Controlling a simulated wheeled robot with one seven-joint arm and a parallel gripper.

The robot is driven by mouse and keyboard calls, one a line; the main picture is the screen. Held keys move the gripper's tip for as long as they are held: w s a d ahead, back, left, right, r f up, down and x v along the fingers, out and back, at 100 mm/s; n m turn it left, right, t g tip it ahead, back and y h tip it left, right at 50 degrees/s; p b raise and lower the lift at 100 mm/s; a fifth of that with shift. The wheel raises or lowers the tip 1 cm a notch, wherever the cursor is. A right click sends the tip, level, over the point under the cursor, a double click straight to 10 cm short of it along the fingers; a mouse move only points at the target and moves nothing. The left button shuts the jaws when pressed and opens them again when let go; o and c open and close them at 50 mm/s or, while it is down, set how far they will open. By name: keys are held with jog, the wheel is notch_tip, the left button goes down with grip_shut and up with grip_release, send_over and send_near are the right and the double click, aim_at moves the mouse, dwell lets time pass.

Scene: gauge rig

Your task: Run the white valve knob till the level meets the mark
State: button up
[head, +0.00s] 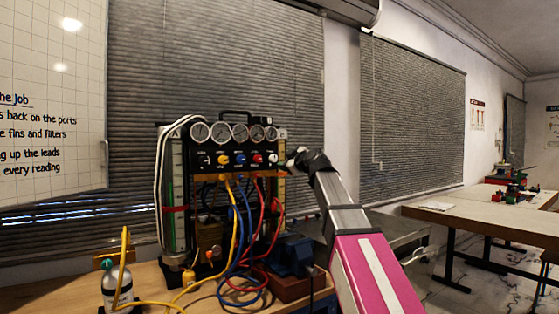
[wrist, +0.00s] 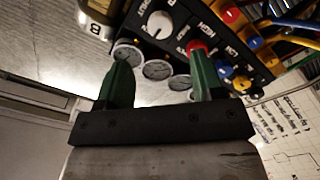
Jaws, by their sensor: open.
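The gauge rig (head: 228,178) stands on the wooden bench with a row of coloured knobs below its dials. The white valve knob (head: 273,158) is at the right end of this row. It also shows in the wrist view (wrist: 160,24), ahead of my fingertips and between their lines. My gripper (head: 288,162) is at the rig's right end. In the wrist view its green fingers (wrist: 160,62) are apart, with nothing held. A left sight tube (head: 171,190) shows green and a red band. The right tube (head: 282,190) is partly hidden by my gripper; its level is unclear.
A red knob (wrist: 197,48) sits beside the white one, close to one finger. Yellow, blue and red hoses (head: 240,225) hang in front of the rig. A blue vise (head: 290,257) and a gas bottle (head: 117,287) stand on the bench.

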aim_at(274, 159)
jog(key=x, duration=1)
jog(key=shift+w+a, duration=0.1)
jog(key=shift+a, duration=0.05)
jog(key=shift+c, duration=0.2)
jog(key=c, duration=0.9)
